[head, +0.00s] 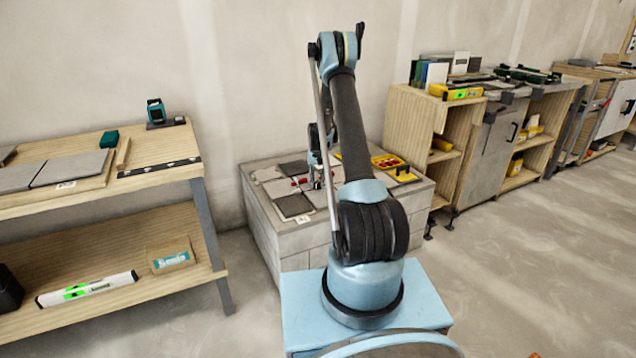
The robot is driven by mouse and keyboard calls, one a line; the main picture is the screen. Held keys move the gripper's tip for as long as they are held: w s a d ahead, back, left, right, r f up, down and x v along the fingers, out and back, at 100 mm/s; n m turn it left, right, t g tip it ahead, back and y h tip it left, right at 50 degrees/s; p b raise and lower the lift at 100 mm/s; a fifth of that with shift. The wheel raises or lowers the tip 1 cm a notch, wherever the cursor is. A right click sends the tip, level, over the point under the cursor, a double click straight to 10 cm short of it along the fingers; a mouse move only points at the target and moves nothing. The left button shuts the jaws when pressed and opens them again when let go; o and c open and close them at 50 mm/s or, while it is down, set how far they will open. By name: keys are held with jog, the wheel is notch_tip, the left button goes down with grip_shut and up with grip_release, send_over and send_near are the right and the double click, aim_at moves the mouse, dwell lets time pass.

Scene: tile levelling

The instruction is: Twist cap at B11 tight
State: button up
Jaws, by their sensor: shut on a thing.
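The tile block (292,236) is a low grey stand against the wall, with dark and light tiles on top. Small red caps (298,181) show among the tiles near its middle. My gripper (317,185) points down over these tiles, small and partly behind my own arm. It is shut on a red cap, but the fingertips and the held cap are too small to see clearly. I cannot read which cap is at B11 or tell how tight it sits.
A yellow tray (388,162) with red pieces and another yellow tray (404,176) lie at the block's right. A wooden workbench (120,205) stands at left, with tiles and a level. Shelving (405,120) stands at right. Open floor lies in front.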

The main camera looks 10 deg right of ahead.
jog(key=o, duration=1.1)
jog(key=shift+c, duration=0.2)
notch_tip(320, 180, up, 12)
